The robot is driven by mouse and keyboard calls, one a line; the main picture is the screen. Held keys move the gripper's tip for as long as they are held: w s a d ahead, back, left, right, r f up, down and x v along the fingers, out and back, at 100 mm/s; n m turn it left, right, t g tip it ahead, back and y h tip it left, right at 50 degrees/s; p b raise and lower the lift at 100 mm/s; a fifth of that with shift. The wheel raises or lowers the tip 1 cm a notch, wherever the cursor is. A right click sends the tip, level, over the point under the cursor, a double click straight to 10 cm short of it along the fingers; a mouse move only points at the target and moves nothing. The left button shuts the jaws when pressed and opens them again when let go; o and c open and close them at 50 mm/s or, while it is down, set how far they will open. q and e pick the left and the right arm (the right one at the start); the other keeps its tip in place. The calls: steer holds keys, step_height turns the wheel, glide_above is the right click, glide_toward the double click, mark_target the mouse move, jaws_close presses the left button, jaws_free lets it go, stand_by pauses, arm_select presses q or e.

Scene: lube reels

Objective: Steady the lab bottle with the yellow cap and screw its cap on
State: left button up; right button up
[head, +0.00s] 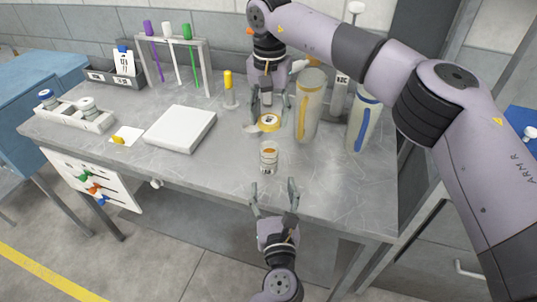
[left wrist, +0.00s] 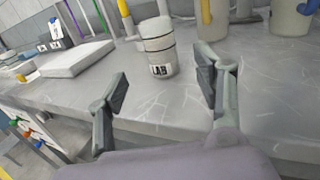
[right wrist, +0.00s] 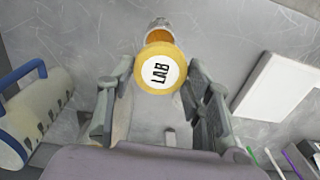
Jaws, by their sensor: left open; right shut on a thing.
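The lab bottle (head: 269,158), a small clear container with dark bands, stands upright on the grey bench near its front edge. Its top looks open, with an amber inside. The left wrist view shows the bottle (left wrist: 158,48) with a LAB label, ahead of the open fingers. My left gripper (head: 274,188) is open and empty, in front of the bottle and apart from it. My right gripper (head: 268,108) is shut on the yellow cap (head: 270,122), behind and above the bottle. In the right wrist view the cap (right wrist: 160,70) shows a white LAB disc between the fingers, with the bottle beyond.
A yellow-striped cylinder (head: 309,108) and a blue-striped one (head: 364,122) stand close on the right. A white slab (head: 181,129), a tube rack (head: 175,62) and a white holder (head: 75,117) are on the left. Bench between slab and bottle is clear.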

mark_target(270, 164)
arm_select(q)
steer(key=shift+s, duration=0.2)
steer(key=w, duration=0.8)
steer(key=w+a, duration=0.1)
steer(key=w, duration=0.3)
steer(key=shift+w, duration=0.1)
steer(key=shift+c, duration=0.3)
jaws_close()
stand_by(0.5)
